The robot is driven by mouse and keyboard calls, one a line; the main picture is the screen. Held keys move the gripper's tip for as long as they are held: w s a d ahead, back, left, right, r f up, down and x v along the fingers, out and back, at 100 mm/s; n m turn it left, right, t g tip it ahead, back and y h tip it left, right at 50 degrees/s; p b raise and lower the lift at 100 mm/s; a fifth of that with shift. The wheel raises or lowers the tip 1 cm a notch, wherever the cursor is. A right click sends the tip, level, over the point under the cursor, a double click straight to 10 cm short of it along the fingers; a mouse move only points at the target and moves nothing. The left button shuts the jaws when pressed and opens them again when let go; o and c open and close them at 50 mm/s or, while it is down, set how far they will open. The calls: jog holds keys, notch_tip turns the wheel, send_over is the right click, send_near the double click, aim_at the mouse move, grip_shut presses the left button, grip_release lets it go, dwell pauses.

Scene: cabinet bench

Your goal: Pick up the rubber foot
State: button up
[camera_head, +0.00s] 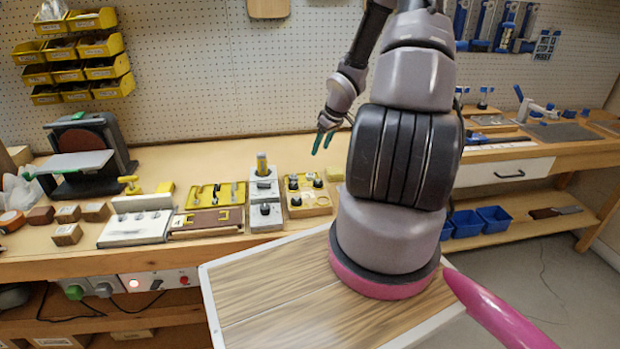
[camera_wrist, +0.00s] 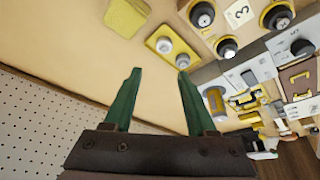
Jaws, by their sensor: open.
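My gripper (camera_head: 323,141) hangs open and empty above the back of the bench, close to the pegboard. In the wrist view its two green fingers (camera_wrist: 158,72) are spread apart with nothing between them. Small black round parts sit on a wooden tray (camera_head: 320,211) on the bench. In the wrist view, black round parts (camera_wrist: 228,47) show at the top, past the fingertips. One of them may be the rubber foot, but I cannot tell which. A yellow holder with two grey round pieces (camera_wrist: 165,45) lies closest beyond the fingertips.
A yellow block (camera_head: 335,173) lies right of the tray, and a grey fixture (camera_head: 264,190) with a yellow-topped post stands left of it. Yellow trays, a sander (camera_head: 85,150) and wooden blocks lie farther left. The pegboard (camera_head: 220,80) rises behind.

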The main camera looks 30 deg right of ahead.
aim_at(311, 173)
jog(key=x, duration=0.8)
jog(key=s+x, duration=0.1)
jog(key=x, duration=0.2)
jog(key=shift+w+a+f, duration=0.2)
jog(key=shift+a+f, duration=0.1)
jog(key=shift+f, duration=0.2)
grip_shut()
jog(key=shift+r, duration=0.1)
notch_tip(311, 173, up, 10)
